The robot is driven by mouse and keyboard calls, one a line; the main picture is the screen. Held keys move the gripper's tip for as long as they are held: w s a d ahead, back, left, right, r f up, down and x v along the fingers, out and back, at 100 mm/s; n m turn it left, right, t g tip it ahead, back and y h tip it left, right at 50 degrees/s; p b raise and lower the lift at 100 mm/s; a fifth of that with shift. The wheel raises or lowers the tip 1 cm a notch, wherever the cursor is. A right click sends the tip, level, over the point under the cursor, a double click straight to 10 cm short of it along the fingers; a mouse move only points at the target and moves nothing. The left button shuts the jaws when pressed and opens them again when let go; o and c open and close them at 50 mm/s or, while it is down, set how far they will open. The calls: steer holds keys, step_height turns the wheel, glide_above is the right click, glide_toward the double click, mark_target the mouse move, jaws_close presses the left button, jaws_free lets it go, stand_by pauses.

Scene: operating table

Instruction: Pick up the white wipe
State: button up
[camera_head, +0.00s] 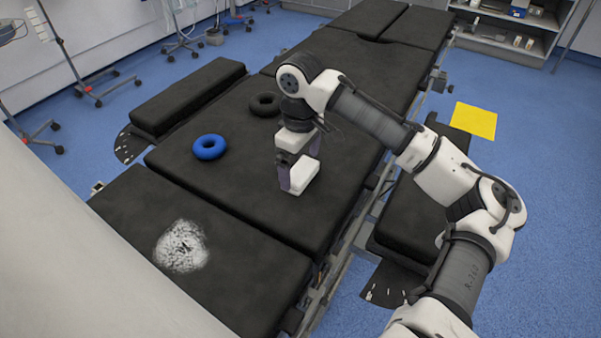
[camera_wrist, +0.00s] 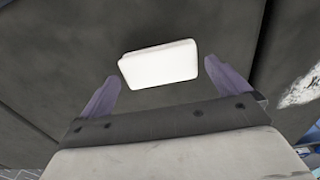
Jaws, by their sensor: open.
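The white wipe (camera_wrist: 160,64) is a flat, rounded white pad on the black table padding. In the wrist view it lies between the two fingertips of my gripper (camera_wrist: 162,74), reaching a little beyond them. Some dark padding shows between each finger and the pad's sides. In the head view the wipe (camera_head: 304,179) shows low at my gripper (camera_head: 298,170), which points down over the table and partly hides it. My gripper is open, with a purple-grey finger on either side of the wipe. I cannot tell the exact height of the fingertips above the padding.
A blue ring (camera_head: 209,147) and a black ring (camera_head: 265,104) lie on the operating table (camera_head: 220,200) left of my gripper. A white powdery patch (camera_head: 182,246) marks the near section. A yellow sheet (camera_head: 474,120) lies right of the table. Padding around the wipe is clear.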

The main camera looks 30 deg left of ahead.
mark_target(300, 170)
step_height(300, 170, down, 2)
steer(key=c, duration=0.7)
steer(key=shift+r, duration=0.1)
step_height(300, 170, up, 20)
steer(key=p, duration=0.1)
stand_by(0.4)
